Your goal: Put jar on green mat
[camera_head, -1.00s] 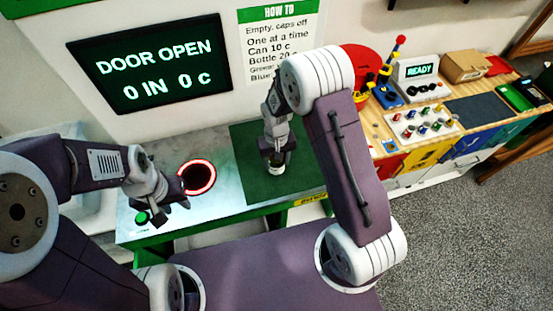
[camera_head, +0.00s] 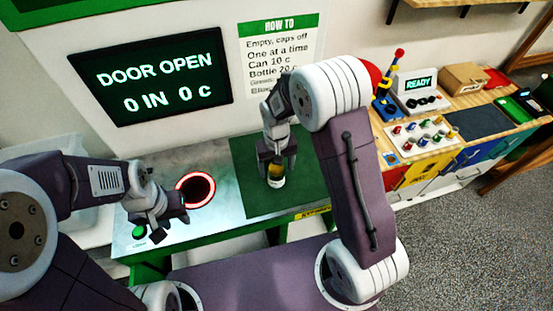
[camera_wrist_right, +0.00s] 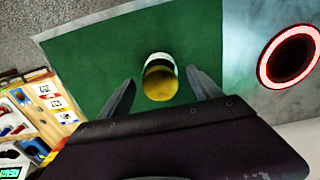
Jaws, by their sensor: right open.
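The jar (camera_head: 276,177), with a yellowish top and a pale label band, stands on the green mat (camera_head: 306,181) in the head view. In the right wrist view the jar (camera_wrist_right: 160,80) is between the two spread fingers, with mat showing on both sides of it. My right gripper (camera_head: 277,165) is open around the jar, and its fingers look clear of it. The green mat (camera_wrist_right: 90,55) fills the middle of the right wrist view. My left gripper (camera_head: 160,218) hangs over the left of the counter, away from the jar; its fingertips are unclear.
A round hole with a glowing red ring (camera_head: 195,189) is in the counter left of the mat. A green button (camera_head: 139,232) sits near the left gripper. A screen (camera_head: 155,70) reads "DOOR OPEN". A toy-like workbench (camera_head: 450,130) stands at the right.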

